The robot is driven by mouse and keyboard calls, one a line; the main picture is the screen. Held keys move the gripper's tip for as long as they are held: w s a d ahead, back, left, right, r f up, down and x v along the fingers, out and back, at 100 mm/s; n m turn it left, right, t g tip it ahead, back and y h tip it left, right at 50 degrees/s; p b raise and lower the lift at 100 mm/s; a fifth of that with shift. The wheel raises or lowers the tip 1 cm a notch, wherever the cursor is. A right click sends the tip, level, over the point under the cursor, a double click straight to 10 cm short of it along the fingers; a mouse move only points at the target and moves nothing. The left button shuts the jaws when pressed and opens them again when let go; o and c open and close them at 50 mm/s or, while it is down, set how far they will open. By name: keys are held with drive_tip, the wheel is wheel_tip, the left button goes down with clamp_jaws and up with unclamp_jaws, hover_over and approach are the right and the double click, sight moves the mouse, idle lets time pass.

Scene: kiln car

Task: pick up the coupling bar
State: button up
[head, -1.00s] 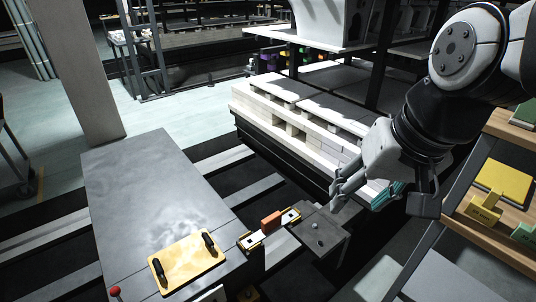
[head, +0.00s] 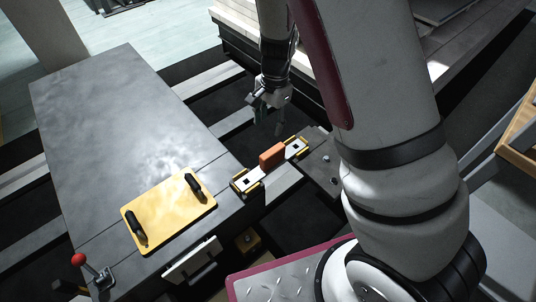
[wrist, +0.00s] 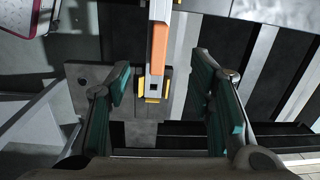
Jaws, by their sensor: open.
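The coupling bar (head: 243,182) is a pale flat bar with dark square holes, an upright orange grip (head: 272,155) in its middle and yellow pieces at its ends. It spans the gap between the grey deck (head: 120,130) and a dark plate (head: 321,165). My gripper (head: 270,118) hangs beyond the bar, pointing down, empty and apart from it. In the wrist view, my gripper (wrist: 161,72) is open, with teal pads spread wide. The bar (wrist: 153,86) and its orange grip (wrist: 159,47) show between the fingers, farther away than they are.
A yellow plate (head: 168,214) with two black handles lies on the grey deck. A red-knobbed lever (head: 79,260) stands at the deck's front corner. Pale stacked blocks (head: 234,17) are behind. A wooden shelf (head: 519,135) is at the right edge. The gap holds dark rails.

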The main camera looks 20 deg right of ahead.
drive_tip(key=m+b, duration=0.1)
hover_over(272, 151)
wheel_tip(272, 151, down, 6)
drive_tip(key=shift+h, duration=0.4)
wheel_tip(272, 151, down, 8)
drive_tip(key=b, duration=0.2)
drive_tip(key=shift+f+b, duration=0.1)
drive_tip(key=shift+b, duration=0.3)
drive_tip(key=shift+w+d+f+b, duration=0.1)
drive_tip(key=shift+f+b, duration=0.55)
drive_tip(key=shift+f, duration=0.9)
drive_tip(key=shift+d+f+b, duration=0.1)
drive_tip(key=shift+f+b, duration=0.5)
drive_tip(key=shift+f, duration=0.9)
drive_tip(key=shift+r, duration=0.1)
clamp_jaws()
